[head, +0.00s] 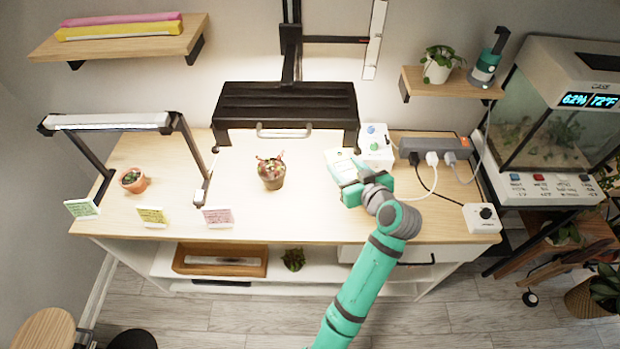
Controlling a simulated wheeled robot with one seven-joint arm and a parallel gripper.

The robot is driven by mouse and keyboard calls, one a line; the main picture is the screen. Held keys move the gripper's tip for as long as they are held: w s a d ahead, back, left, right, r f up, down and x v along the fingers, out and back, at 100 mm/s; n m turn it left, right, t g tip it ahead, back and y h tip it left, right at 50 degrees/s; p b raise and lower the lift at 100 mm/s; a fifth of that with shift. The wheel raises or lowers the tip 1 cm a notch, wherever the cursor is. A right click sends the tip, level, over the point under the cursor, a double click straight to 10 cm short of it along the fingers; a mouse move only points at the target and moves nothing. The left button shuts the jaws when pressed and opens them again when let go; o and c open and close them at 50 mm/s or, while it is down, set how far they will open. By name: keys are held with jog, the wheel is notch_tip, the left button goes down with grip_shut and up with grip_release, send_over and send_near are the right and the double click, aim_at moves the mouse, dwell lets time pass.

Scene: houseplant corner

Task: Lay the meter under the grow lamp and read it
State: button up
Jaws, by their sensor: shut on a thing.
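The large black grow lamp (286,104) hangs over the back middle of the table and lights the wooden top brightly. My gripper (352,179) is at the right of the lit area, to the right of a small potted plant (271,173). It is shut on a pale, boxy thing that looks like the meter (340,162), just beyond the fingers. The meter is near the lamp's right front corner. Its display is too small to read, and I cannot tell whether it touches the table. My fingers hide part of it.
A white box (375,147) and a power strip (436,147) with cables are close behind and right. A white timer-like box (482,217) sits at the right edge. A smaller lamp (108,122), potted succulent (133,180) and cards (152,216) occupy the left. Front middle is clear.

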jog(key=a, duration=0.1)
jog(key=w+a+f, duration=0.1)
jog(key=a, duration=0.1)
jog(key=shift+w+a+f, duration=0.25)
jog(key=shift+a+f, duration=0.1)
jog(key=shift+f, duration=0.05)
send_over(315, 186)
notch_tip(315, 186, down, 5)
jog(key=shift+d+f, duration=0.1)
jog(key=shift+d, duration=0.05)
jog(key=shift+a+f, duration=0.2)
jog(key=shift+f, duration=1.75)
jog(key=shift+a, duration=0.15)
jog(key=o, duration=1)
jog(key=shift+f, duration=0.1)
jog(key=shift+o, duration=0.8)
